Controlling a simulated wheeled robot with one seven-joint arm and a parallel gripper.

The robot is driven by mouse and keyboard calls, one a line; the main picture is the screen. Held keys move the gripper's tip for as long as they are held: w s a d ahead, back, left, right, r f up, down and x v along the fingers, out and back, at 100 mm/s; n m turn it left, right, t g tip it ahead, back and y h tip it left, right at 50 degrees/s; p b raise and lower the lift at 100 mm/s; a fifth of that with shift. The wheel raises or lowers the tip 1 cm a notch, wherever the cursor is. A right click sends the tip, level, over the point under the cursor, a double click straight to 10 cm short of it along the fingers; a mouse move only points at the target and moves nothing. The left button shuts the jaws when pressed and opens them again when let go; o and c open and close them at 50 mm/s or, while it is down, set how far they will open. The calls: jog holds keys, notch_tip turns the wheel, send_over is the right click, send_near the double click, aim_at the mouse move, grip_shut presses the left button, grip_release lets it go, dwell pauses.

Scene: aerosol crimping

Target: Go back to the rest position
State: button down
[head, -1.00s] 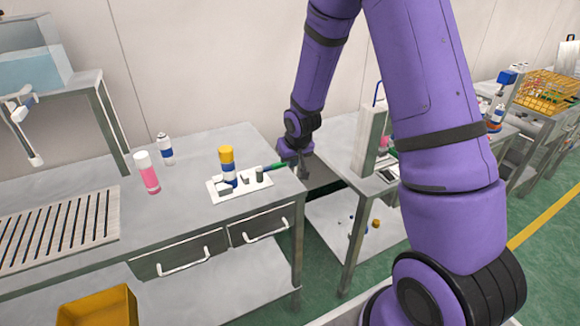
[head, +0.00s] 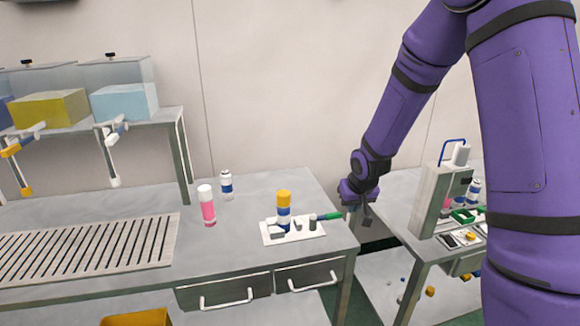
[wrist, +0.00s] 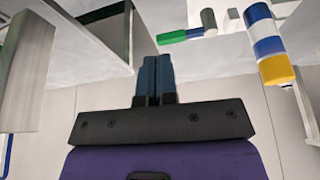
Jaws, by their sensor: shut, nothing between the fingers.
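My gripper (head: 368,222) hangs at the right end of the left table, beside the green-handled tool, in the head view. In the wrist view my gripper (wrist: 157,62) has its two dark fingers together with nothing between them. The purple arm reaches down to it from the upper right. The striped can with a yellow top (head: 284,208) stands upright on a white tray (head: 310,236); it also shows in the wrist view (wrist: 268,45). The green-handled tool (head: 328,216) lies at the tray's right side, apart from my gripper.
A pink can (head: 207,206) and a white-blue can (head: 226,184) stand on the left table (head: 190,246). A slatted grate (head: 90,255) lies at left. A white machine (head: 432,200) stands on the right table. A narrow gap separates the tables.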

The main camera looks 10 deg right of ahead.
jog(key=s+a+f+v, duration=0.1)
jog(key=s+v, duration=0.2)
jog(key=v, duration=1.7)
jog(key=s+a+r, duration=0.1)
jog(key=s+r, duration=0.3)
jog(key=s, duration=0.6)
jog(key=s+a+r+n, duration=0.1)
jog(key=s+r, duration=0.4)
jog(key=s, duration=0.5)
jog(key=shift+r+t, duration=0.3)
jog(key=shift+t, duration=0.1)
dwell(0.4)
